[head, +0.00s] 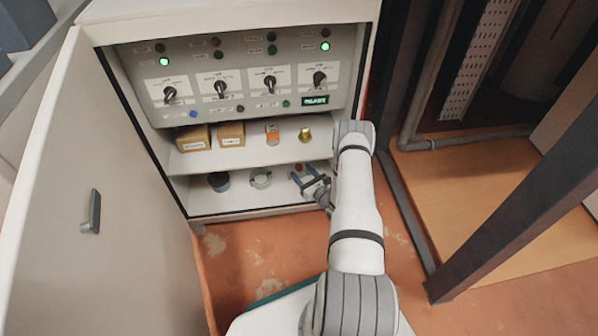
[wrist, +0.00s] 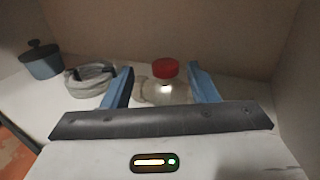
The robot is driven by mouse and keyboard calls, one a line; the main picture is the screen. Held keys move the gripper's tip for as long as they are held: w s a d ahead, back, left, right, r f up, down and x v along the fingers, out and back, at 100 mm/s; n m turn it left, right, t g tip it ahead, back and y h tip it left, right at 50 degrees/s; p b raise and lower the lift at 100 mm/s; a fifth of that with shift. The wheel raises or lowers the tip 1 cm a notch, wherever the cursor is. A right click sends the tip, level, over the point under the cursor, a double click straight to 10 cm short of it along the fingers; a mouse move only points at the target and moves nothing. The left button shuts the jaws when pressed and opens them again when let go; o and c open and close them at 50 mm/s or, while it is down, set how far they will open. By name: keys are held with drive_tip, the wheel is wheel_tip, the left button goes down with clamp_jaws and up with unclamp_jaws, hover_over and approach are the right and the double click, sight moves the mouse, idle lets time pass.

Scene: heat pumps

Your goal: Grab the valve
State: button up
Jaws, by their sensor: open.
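A small brass-coloured piece (head: 304,134), which looks like the valve, stands on the upper shelf of the open cabinet, at the right end of the row. It is too small to make out in detail. My gripper (head: 309,181) is open at the lower shelf, below that piece and apart from it. In the wrist view its two blue fingers stand on either side of a clear jar with a red lid (wrist: 165,69). The red lid also shows in the head view (head: 298,167). The jar's lower part is hidden by my gripper, so I cannot tell whether a finger touches it.
Two cardboard boxes (head: 194,138) (head: 231,134) and an orange-and-white item (head: 272,135) share the upper shelf. A dark blue pot (head: 218,181) and a pale coil (head: 260,179) stand left of the jar. The cabinet door (head: 100,190) is open left; a dark post (head: 520,190) stands right.

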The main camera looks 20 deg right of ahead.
sight(301, 170)
drive_tip(key=w+b, duration=0.1)
drive_tip(key=w, duration=0.1)
drive_tip(key=w+b, duration=0.2)
drive_tip(key=w, duration=0.1)
drive_tip(key=shift+a+f, duration=0.15)
drive_tip(key=shift+a, duration=0.05)
drive_tip(key=shift+w, duration=0.35)
drive_tip(key=shift+c, duration=0.3)
drive_tip(key=shift+r, duration=0.2)
clamp_jaws()
